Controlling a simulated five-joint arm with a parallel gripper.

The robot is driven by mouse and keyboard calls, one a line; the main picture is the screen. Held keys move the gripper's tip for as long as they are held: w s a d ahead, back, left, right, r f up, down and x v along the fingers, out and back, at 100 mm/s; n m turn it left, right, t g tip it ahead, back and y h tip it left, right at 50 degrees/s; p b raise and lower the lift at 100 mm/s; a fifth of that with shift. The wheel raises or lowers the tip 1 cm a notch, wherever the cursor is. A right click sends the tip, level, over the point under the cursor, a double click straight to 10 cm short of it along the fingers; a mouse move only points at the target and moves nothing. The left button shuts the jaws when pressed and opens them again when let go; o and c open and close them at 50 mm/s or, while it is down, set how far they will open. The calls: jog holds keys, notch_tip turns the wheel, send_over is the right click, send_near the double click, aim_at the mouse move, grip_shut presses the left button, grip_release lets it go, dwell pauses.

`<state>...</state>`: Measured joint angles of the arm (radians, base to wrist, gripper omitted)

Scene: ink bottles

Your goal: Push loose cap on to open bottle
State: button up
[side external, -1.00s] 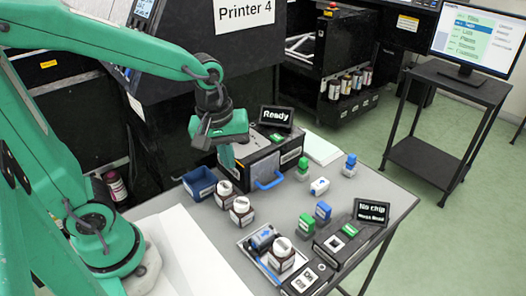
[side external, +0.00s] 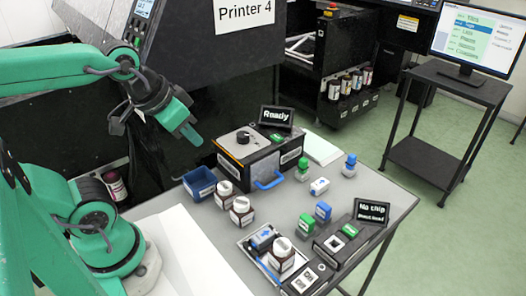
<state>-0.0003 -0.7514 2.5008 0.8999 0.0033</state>
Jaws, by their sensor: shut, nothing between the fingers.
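Two dark bottles with white tops, one (side external: 225,195) farther back and one (side external: 242,211) nearer, stand on the grey table. A third white-topped bottle (side external: 281,256) stands in a tray at the front. At this size I cannot tell which bottle is open or whether a cap is loose. A dark round knob or cap (side external: 242,137) sits on a pale disc on top of the black box (side external: 262,160) with the blue handle. My gripper (side external: 190,135) is shut and empty, in the air left of that box and above the blue bin, touching nothing.
A blue open bin (side external: 199,183) stands left of the bottles. Small green and blue blocks (side external: 323,211) stand at the right. Behind and in front are signs reading "Ready" (side external: 276,117) and "No chip" (side external: 373,211). The front tray (side external: 248,252) has a blue piece.

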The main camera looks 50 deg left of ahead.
jog(key=o, duration=1.1)
jog(key=shift+w, duration=0.3)
jog(key=o, duration=0.7)
jog(key=shift+w+m, duration=0.65)
jog(key=shift+m, duration=0.15)
jog(key=shift+c, duration=0.2)
jog(key=m+g, duration=0.6)
jog(key=m, duration=1)
send_over(274, 182)
notch_tip(274, 182, down, 14)
jog(key=shift+w+r, duration=0.1)
jog(key=shift+f, duration=0.2)
jog(key=shift+f, duration=3.8)
